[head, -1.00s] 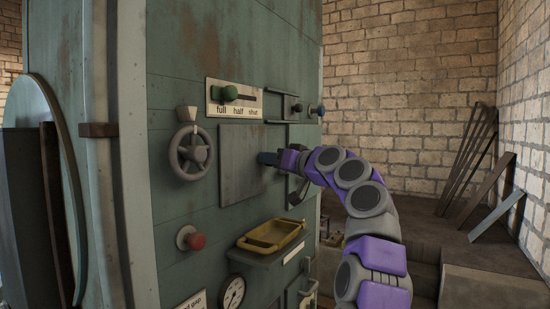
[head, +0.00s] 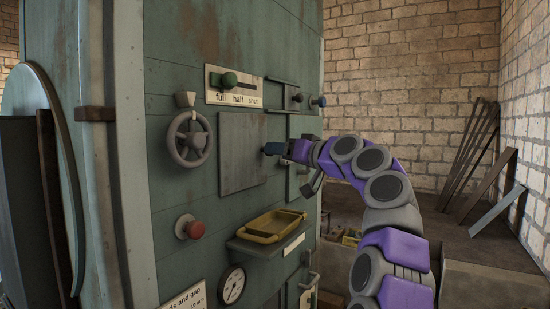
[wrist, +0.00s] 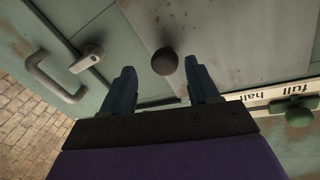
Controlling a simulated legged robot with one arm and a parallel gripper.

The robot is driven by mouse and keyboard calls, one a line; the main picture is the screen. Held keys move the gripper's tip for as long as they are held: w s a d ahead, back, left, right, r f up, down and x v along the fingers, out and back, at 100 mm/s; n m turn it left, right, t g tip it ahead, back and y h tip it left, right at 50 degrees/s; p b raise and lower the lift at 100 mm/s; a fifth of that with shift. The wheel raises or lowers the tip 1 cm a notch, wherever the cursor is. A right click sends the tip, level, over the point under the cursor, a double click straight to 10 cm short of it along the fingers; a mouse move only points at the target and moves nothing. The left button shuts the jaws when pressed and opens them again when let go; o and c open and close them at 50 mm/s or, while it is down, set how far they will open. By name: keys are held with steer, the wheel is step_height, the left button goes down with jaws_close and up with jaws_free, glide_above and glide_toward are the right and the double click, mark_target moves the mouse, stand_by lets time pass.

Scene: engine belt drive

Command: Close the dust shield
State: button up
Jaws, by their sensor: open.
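A flat grey square plate (head: 243,152), apparently the dust shield, stands on the green machine front, below the "full half shut" label. In the wrist view the plate (wrist: 225,40) carries a dark round knob (wrist: 165,61). My gripper (head: 273,149) is at the right edge of the plate in the head view. In the wrist view my gripper (wrist: 162,80) is open, with one blue finger to each side of the knob in the picture. I cannot tell whether the fingers touch it. The knob is hidden in the head view.
Around the plate are a handwheel (head: 188,138), a green lever knob (head: 228,80), a red button (head: 190,228) and a yellow tray (head: 270,227). A small railed cover (head: 284,95) is up right. The wrist view shows a door handle (wrist: 55,82).

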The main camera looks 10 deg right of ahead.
steer(key=b+v, duration=0.3)
steer(key=v, duration=1.1)
steer(key=shift+d+b, duration=0.4)
steer(key=shift+a, duration=0.1)
steer(key=s+a+f+g, duration=0.4)
steer(key=a+f+g, duration=0.2)
steer(key=a+f, duration=0.75)
steer(key=s+a+f+g+h, duration=0.35)
steer(key=s+a+f, duration=0.45)
steer(key=f, duration=0.4)
steer(key=s+d+f+m+g+h, duration=0.1)
steer(key=s+d+f+g+h, duration=0.3)
steer(key=s+f, duration=1)
steer(key=s+d+f+m+g+h, duration=0.2)
steer(key=s+d+f+g, duration=0.3)
steer(key=s+f, duration=1)
step_height(320, 180, down, 14)
steer(key=s+t+b, duration=0.1)
steer(key=b, duration=1.6)
steer(key=shift+d+f, duration=0.15)
steer(key=shift+f, duration=0.05)
